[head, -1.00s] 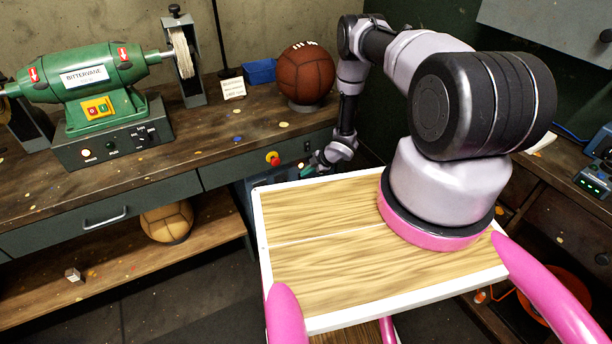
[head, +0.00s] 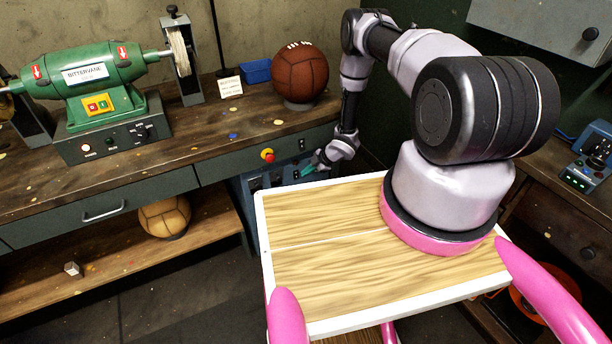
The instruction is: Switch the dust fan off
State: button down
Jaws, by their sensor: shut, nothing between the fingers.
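A blue-grey box (head: 255,184) with small dark switches on its face stands under the bench, partly hidden behind my wooden top. It may be the dust fan's unit, but no label is readable. My gripper (head: 306,172), with teal fingertips, is shut and empty at the right part of this box's face. It points down and left; whether it touches a switch is too small to tell. A red knob on a yellow plate (head: 267,155) sits on the bench's front, up and left of my gripper.
A green grinder (head: 90,75) with its own red and yellow switch stands on the bench (head: 190,140). A brown ball (head: 300,75) rests at the back, beside a blue tray (head: 257,71). A tan ball (head: 165,217) lies on the lower shelf. A blue device (head: 590,158) stands at right.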

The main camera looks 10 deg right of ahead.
jog(key=w+r+v, duration=0.1)
jog(key=v, duration=0.7)
jog(key=shift+w+a, duration=0.1)
